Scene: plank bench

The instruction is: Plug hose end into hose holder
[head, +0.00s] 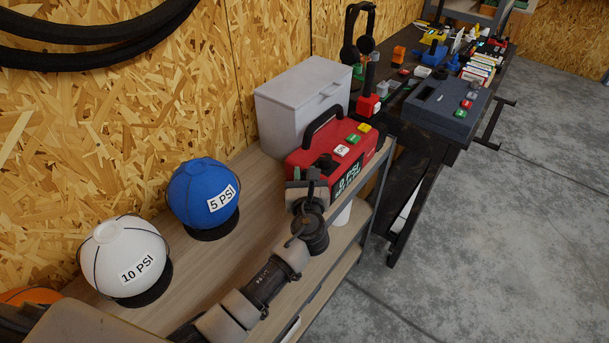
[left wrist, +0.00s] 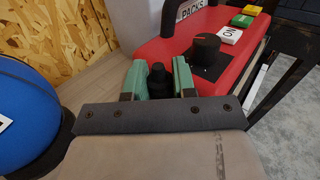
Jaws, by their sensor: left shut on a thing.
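My left gripper (head: 306,183) is at the near left end of the red pump box (head: 350,168), above the wooden shelf. In the left wrist view its two green fingers (left wrist: 157,76) are shut on a black, narrow-topped piece that looks like the hose end (left wrist: 158,84). It points towards the red pump box (left wrist: 170,45), which has a black knob (left wrist: 205,46) and a dark label reading "0 PSI". My wrist hides the lower part of the hose end and any hose. I cannot make out the hose holder for certain. My right gripper is not in view.
A blue ball (head: 203,193) marked 5 PSI and a white ball (head: 125,258) marked 10 PSI sit on black stands left of my arm. A grey box (head: 300,105) stands behind the pump. A dark bench (head: 440,150) with tools lies beyond. Bare shelf (head: 245,165) shows between.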

